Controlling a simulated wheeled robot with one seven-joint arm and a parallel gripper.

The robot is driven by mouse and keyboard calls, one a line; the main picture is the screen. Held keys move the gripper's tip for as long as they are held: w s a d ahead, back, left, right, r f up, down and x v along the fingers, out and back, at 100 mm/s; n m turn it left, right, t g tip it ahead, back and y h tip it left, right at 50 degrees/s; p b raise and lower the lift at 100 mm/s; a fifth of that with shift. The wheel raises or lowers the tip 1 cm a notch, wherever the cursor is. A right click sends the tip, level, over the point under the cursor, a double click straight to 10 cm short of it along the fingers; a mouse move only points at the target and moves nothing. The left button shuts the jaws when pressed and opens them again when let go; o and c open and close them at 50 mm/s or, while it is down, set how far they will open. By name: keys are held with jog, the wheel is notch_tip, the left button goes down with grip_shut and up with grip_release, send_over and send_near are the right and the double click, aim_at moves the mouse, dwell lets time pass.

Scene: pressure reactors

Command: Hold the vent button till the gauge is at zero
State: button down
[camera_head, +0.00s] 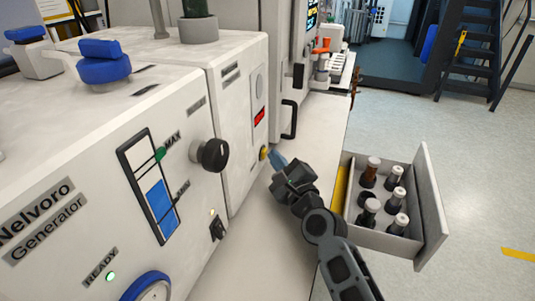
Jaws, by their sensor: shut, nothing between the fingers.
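A small yellow button (264,153) sits low on the front of the white unit (240,135) behind the Nelvoro Generator. My gripper (277,158) is shut and empty, with its bluish tip at or just in front of this button. I cannot tell whether it touches or presses it. Above the button is a small red display (260,117), too small to read, and a pale round feature (259,84). I cannot tell which of these, if either, is the gauge. No vent label is readable.
The Nelvoro Generator (60,160) has a blue level window (158,190), a black knob (213,155) and a green READY light (110,276). A black handle (289,120) stands beyond my gripper. An open drawer (432,205) of bottles is at right. The white counter (255,245) is clear in front.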

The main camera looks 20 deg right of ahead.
jog(key=shift+s+d+b, duration=0.3)
jog(key=shift+s+d, duration=0.2)
jog(key=shift+d, duration=0.15)
jog(key=shift+s+d+f+b, duration=0.1)
jog(key=shift+s+d+b, duration=0.35)
jog(key=shift+d, duration=0.3)
jog(key=shift+s+d+b, duration=0.45)
jog(key=shift+s+d, duration=0.55)
jog(key=shift+d, duration=0.3)
jog(key=shift+s, duration=0.1)
dwell(0.5)
